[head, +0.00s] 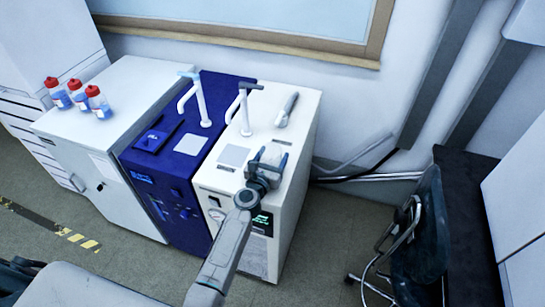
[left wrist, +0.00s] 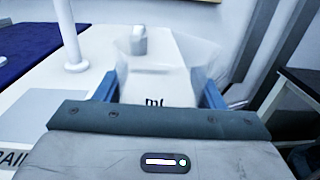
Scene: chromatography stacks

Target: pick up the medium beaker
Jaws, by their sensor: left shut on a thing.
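The medium beaker (left wrist: 165,60) is clear, with "ml" printed on its side, and stands between the blue fingers of my left gripper (left wrist: 160,92) in the left wrist view. In the head view my left gripper (head: 268,162) is over the top of the white cabinet unit, shut on the beaker (head: 272,153), which shows only as a pale patch. The beaker looks upright. I cannot tell whether its base touches the surface. My right gripper is in neither view.
The white unit (head: 294,180) has a white tap-like post (head: 244,110) and a grey-white handle piece (head: 287,108) on top. A blue unit (head: 180,185) stands left of it. Several red-capped bottles (head: 78,95) stand far left. A dark chair (head: 425,235) is at right.

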